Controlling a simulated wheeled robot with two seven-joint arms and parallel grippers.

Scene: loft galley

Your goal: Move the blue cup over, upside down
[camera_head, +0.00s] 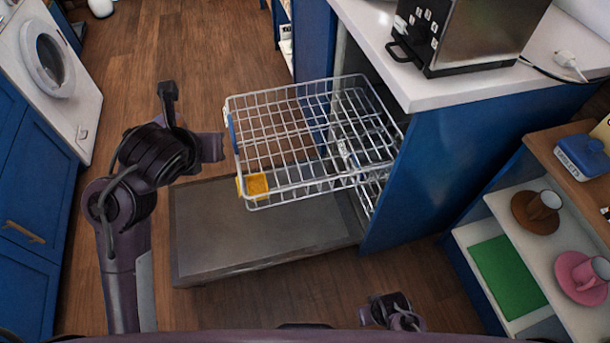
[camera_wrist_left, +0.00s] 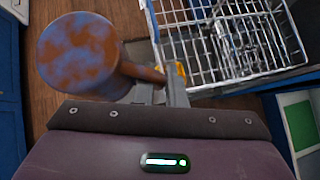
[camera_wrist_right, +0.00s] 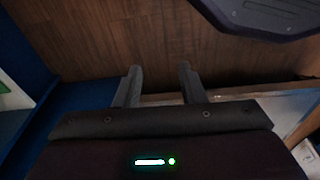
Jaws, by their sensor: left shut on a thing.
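The cup (camera_wrist_left: 78,55), mottled blue and rust-brown, is at the upper left of the left wrist view. Its flat round end faces the camera and its body runs back to the right. My left gripper (camera_wrist_left: 158,92) is shut on its brown handle-like part, left of the wire rack (camera_wrist_left: 160,30).
The wire rack (camera_head: 290,85) is pulled out over the lowered dishwasher door (camera_head: 255,245), with a yellow thing (camera_head: 257,184) at its near corner. At the right, shelves hold a green mat (camera_head: 508,275), a brown saucer (camera_head: 525,222) and a pink saucer (camera_head: 572,285), each with a cup.

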